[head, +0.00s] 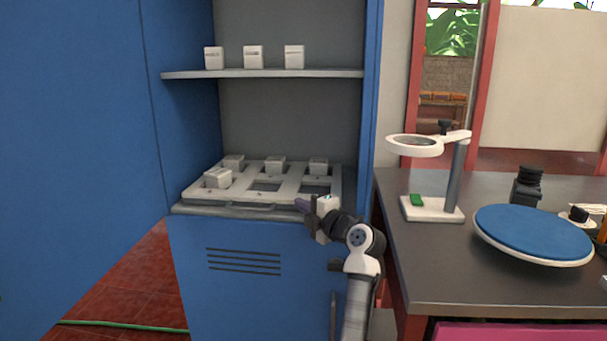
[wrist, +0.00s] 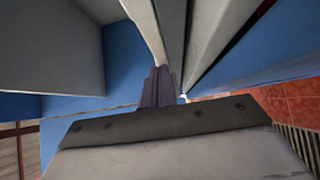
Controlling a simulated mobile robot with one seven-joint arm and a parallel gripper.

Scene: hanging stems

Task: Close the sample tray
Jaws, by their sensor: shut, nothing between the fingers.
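The sample tray (head: 290,190) is a pale tray with square openings, lying in the lower bay of the blue cabinet. It holds several small white boxes, three along the back and one at the front left (head: 217,178). Its grey front edge with a handle lip faces me, roughly level with the cabinet front; I cannot tell how far out it is. My gripper (head: 301,204) is shut and empty at the right part of that front edge. In the wrist view the closed fingers (wrist: 160,76) point at a pale edge; contact is unclear.
A shelf (head: 262,73) with three white boxes is above the tray. A blue door panel (head: 75,130) stands at the left. At the right, a dark bench (head: 440,280) carries a magnifier stand (head: 456,175) and a blue round disc (head: 530,232).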

